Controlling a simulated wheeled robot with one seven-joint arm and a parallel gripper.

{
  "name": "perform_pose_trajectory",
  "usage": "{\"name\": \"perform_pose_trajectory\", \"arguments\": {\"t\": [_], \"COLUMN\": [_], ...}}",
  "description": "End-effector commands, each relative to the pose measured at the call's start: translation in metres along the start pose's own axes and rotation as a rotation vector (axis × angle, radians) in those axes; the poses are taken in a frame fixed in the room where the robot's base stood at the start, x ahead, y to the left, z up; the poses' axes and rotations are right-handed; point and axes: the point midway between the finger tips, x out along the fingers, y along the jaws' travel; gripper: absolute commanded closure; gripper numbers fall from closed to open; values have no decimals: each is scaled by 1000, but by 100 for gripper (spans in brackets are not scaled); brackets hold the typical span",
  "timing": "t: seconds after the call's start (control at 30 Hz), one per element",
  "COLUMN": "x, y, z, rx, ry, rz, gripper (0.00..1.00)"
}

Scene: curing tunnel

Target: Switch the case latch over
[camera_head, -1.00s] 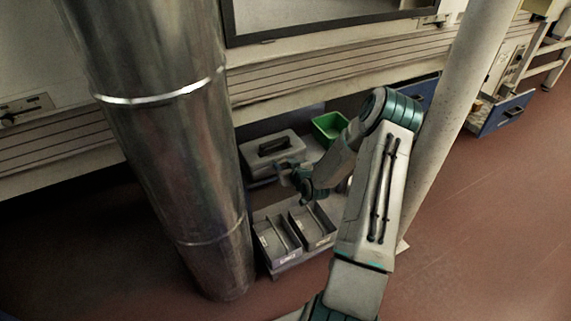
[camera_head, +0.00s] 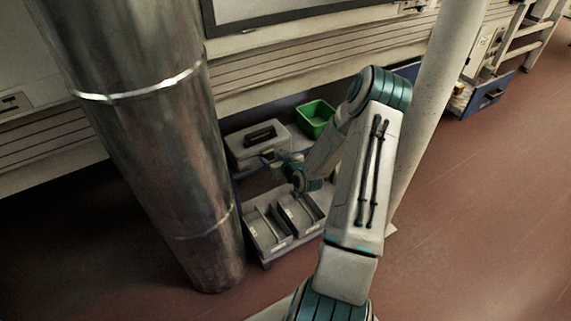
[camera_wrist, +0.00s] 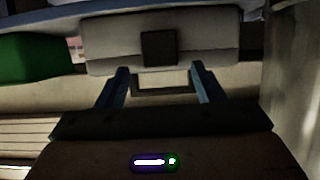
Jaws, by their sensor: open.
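The grey case (camera_head: 246,153) stands on a low shelf in the head view, with a dark carry handle (camera_head: 260,134) on its lid. In the wrist view, which looks inverted, the case (camera_wrist: 105,45) spans the top. A dark square latch (camera_wrist: 158,47) sits at the middle of its front, and the handle's dark outline (camera_wrist: 160,92) shows behind the fingers. My gripper (camera_wrist: 160,80) is open, its two blue-grey fingers pointing at the case, with the latch beyond the gap between them. Nothing is between the fingers. In the head view my gripper (camera_head: 270,157) is by the case's front right side.
A green bin (camera_head: 316,118) stands to the right of the case. Two grey open trays (camera_head: 268,236) sit on a lower shelf in front. A thick metal column (camera_head: 150,150) rises at left and a pale post (camera_head: 428,110) at right, leaving room between.

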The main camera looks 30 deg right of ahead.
Motion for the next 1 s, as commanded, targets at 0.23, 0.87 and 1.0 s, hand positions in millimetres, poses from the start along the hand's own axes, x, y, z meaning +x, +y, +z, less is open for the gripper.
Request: {"name": "perform_pose_trajectory", "arguments": {"t": [0.23,0.87,1.0], "x": [-60,-107,-107], "y": [0,0,0], "z": [-1,0,0], "rx": [1,0,0], "ry": [-3,-1,-1], "rz": [1,0,0], "gripper": [38,38,38]}}
